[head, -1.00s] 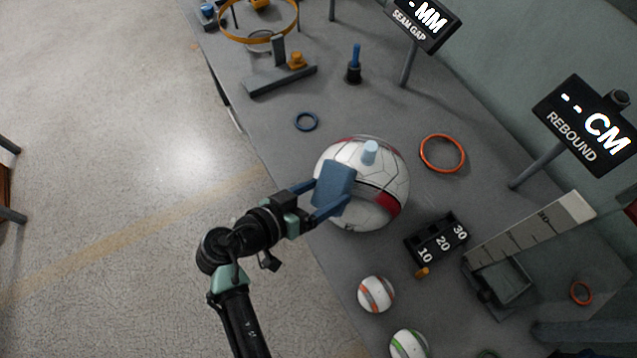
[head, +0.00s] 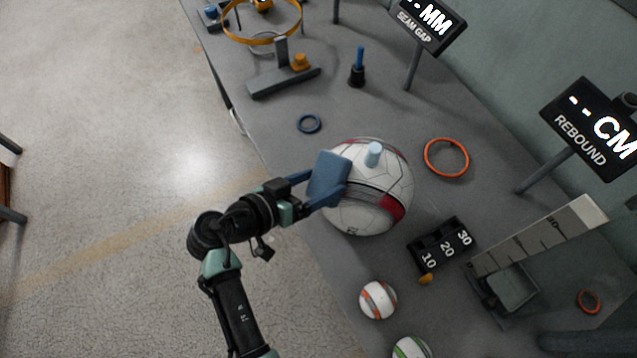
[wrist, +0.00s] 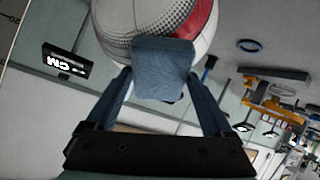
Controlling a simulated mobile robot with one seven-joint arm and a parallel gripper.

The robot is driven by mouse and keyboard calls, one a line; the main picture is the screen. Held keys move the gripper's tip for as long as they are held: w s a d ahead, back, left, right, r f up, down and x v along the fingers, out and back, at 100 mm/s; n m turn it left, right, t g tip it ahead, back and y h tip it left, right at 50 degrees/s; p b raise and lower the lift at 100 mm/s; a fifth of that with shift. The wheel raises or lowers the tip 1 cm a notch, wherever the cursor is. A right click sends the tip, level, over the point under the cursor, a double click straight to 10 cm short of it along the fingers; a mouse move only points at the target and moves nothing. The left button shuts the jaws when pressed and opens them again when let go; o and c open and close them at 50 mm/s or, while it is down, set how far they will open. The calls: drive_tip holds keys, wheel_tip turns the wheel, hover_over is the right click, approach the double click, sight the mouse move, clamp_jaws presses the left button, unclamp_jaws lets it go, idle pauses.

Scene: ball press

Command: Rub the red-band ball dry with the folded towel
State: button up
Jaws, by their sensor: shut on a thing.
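The red-band ball (head: 372,205) is large and white with red patches and a grey dotted band. It sits on the bench, with a pale blue cylindrical piece (head: 373,154) at its top. My gripper (head: 331,186) is shut on the folded blue towel (head: 327,177), at the ball's left side. In the wrist view the towel (wrist: 163,68) is between the two blue fingers and overlaps the ball (wrist: 140,18) in the picture. I cannot tell for sure whether towel and ball touch.
On the bench are a blue ring (head: 309,123), an orange ring (head: 446,158), a numbered black block (head: 441,246), a smaller orange-striped ball (head: 378,300) and a green-striped ball (head: 411,347). A ruler ramp (head: 540,236) and two display signs stand right. Open floor lies left.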

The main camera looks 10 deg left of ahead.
drive_tip(key=s+a+r+p, duration=0.2)
drive_tip(key=a+r+p, duration=0.1)
drive_tip(key=r, duration=0.1)
drive_tip(key=shift+s+a+r, duration=0.15)
drive_tip(key=shift+s+r, duration=0.05)
idle(0.4)
idle(0.5)
